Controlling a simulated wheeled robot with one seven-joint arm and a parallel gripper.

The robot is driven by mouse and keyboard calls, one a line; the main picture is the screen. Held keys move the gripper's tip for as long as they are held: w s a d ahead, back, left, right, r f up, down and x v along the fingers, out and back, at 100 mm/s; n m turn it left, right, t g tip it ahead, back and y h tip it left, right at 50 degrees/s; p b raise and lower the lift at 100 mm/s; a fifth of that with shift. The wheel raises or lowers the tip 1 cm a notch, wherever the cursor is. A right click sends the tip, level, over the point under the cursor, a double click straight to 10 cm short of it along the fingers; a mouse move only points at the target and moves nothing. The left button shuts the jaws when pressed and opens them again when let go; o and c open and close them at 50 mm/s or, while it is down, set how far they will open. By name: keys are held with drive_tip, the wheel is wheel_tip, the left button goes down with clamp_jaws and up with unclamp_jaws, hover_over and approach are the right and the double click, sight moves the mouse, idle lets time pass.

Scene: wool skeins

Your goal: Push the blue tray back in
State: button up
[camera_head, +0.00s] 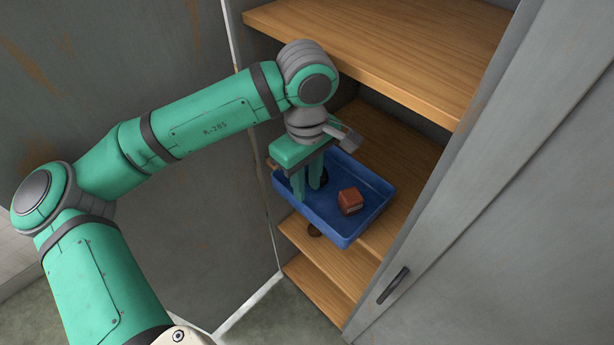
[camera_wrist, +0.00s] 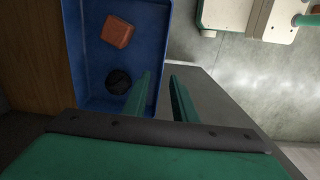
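The blue tray (camera_head: 346,234) sits on the middle shelf of a cabinet and sticks out past the shelf's front edge. It holds a reddish-brown block (camera_head: 350,201); in the wrist view the block (camera_wrist: 117,31) lies beside a dark round thing (camera_wrist: 118,81). My gripper (camera_head: 308,194) points down at the tray's outer side. In the wrist view the fingers (camera_wrist: 160,82) stand apart, one over the tray's inside and one outside its wall (camera_wrist: 165,35). Whether either finger touches the wall cannot be told.
A wooden shelf (camera_head: 390,50) lies above the tray, and another (camera_head: 320,285) below it. A grey door or panel (camera_head: 470,220) with a dark handle (camera_head: 393,285) stands at the right. A grey wall (camera_head: 150,50) is at the left. The middle shelf (camera_head: 400,150) is bare behind the tray.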

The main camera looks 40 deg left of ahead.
sight(304, 206)
drive_tip(key=f, duration=0.7)
drive_tip(key=shift+s+a+f, duration=0.1)
drive_tip(key=shift+s+f, duration=0.25)
drive_tip(key=shift+f, duration=0.05)
drive_tip(key=shift+w+f, duration=0.1)
drive_tip(key=shift+f, duration=0.65)
drive_tip(key=shift+w, duration=0.1)
clamp_jaws()
